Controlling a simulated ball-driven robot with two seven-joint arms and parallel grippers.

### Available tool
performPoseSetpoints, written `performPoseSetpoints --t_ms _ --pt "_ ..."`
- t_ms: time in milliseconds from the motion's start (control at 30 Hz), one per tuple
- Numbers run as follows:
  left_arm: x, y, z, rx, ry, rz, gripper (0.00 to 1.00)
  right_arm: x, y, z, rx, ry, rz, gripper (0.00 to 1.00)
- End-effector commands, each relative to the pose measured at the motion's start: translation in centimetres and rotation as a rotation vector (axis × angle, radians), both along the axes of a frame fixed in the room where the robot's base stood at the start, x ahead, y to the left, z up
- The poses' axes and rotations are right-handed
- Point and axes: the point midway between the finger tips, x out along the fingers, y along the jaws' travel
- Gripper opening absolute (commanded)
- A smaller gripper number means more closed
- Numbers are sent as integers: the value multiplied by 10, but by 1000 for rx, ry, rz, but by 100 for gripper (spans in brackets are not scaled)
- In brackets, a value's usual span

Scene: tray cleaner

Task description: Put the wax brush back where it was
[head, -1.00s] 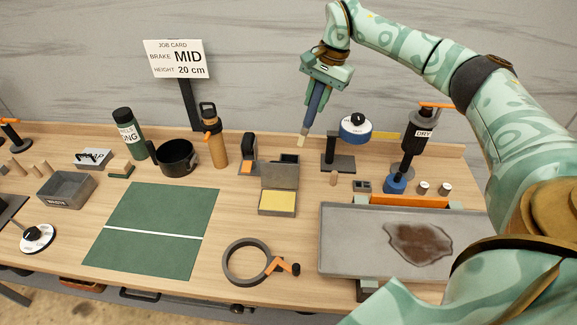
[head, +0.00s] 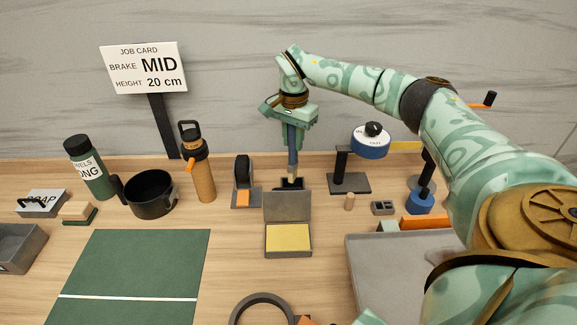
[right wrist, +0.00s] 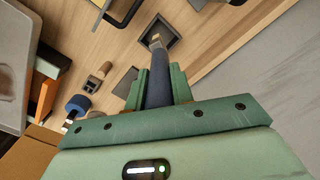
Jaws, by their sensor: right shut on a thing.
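My right gripper (head: 292,136) is shut on the wax brush (head: 292,158), a blue-handled brush with a pale tip. The brush points down, close to upright. Its tip is over or at the mouth of a small dark square holder (head: 297,184) behind the yellow pad box. In the right wrist view the brush (right wrist: 158,75) runs out between the fingers (right wrist: 158,88), and its tip overlaps the dark square holder (right wrist: 172,34). I cannot tell whether the tip is inside or just above. The raised lid partly hides the holder in the head view. My left gripper is not in view.
The box with a yellow pad (head: 288,238) has its grey lid raised. A black-and-orange tool (head: 242,183) stands close left of the holder; a dark stand (head: 348,183) is close right. An orange bottle (head: 203,180) and black pot (head: 151,194) are farther left.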

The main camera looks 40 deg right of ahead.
Motion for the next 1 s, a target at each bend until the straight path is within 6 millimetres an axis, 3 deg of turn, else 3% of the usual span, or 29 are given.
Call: performPoseSetpoints --t_ms 33,433,767,800,833,867,1000 --pt "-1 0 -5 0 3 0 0 0 0 -14 0 3 1 0" --pt "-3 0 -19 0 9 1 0 0 1 -63 2 1 1 0" --pt "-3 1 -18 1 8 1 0 0 0 -64 0 -1 1 0" --pt "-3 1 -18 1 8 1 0 0 0 -65 0 -1 1 31" --pt "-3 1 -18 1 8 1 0 0 0 -64 0 -1 1 40" --pt "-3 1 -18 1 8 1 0 0 0 -64 0 -1 1 45" --pt "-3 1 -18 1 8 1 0 0 0 -64 0 -1 1 45"
